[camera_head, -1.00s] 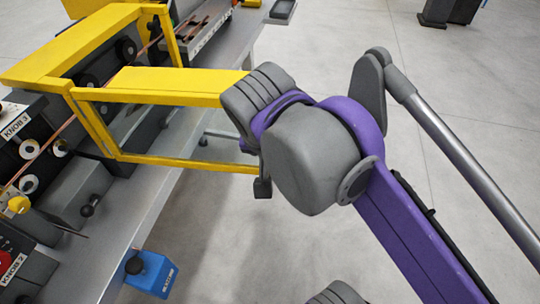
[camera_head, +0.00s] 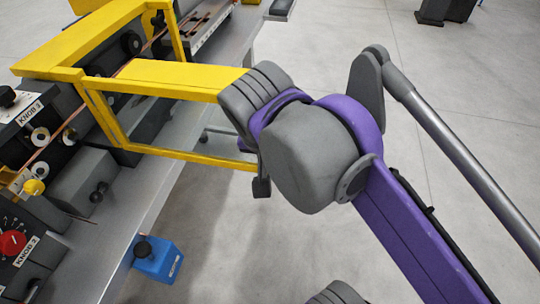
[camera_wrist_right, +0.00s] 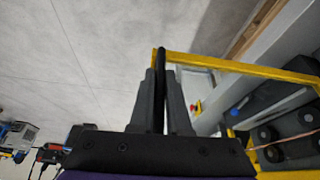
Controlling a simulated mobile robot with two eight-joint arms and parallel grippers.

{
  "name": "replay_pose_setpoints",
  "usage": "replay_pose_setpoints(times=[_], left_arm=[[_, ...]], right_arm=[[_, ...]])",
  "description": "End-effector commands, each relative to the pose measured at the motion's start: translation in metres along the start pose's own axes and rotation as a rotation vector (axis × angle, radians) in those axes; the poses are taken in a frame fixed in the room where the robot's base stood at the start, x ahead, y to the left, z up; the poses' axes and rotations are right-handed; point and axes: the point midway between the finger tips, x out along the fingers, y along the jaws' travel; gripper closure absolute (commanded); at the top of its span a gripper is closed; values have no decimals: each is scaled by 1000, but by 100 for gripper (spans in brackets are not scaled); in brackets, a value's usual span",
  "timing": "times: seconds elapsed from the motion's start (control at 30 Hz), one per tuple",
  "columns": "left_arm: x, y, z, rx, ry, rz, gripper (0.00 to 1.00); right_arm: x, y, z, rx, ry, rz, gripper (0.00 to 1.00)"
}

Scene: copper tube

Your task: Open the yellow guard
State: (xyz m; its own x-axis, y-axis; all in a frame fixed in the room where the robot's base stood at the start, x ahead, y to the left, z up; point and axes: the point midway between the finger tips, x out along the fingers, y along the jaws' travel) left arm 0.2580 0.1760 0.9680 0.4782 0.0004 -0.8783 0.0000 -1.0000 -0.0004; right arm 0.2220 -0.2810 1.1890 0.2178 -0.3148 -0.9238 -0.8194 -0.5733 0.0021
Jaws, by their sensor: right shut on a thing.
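The yellow guard (camera_head: 170,78) is a frame that stands out from the machine toward the right, over the open floor. Its hinged side is by the machine and its outer end runs to my right gripper (camera_head: 261,186). The purple and grey wrist of my right arm hides most of that end in the head view. In the right wrist view my right gripper (camera_wrist_right: 160,75) is closed, with a dark upright part between its fingers at the end of the yellow guard (camera_wrist_right: 235,66). My left gripper is not in view.
A blue box (camera_head: 158,261) is by the table's edge. The floor to the right is mostly clear.

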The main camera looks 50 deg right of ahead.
Motion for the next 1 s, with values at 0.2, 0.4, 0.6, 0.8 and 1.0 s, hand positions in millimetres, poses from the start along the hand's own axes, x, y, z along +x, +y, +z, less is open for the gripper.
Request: replay_pose_setpoints(times=[0.2, 0.4, 0.6, 0.8, 1.0], left_arm=[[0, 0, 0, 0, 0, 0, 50], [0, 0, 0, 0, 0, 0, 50], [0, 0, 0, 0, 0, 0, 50], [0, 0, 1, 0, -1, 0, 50], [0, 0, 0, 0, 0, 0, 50]], right_arm=[[0, 0, 0, 0, 0, 0, 56], [0, 0, 0, 0, 0, 0, 55], [-7, 0, 0, -1, 0, -1, 55], [-42, -1, 0, -4, 0, -2, 55], [-82, -1, 0, -4, 0, -2, 55]])
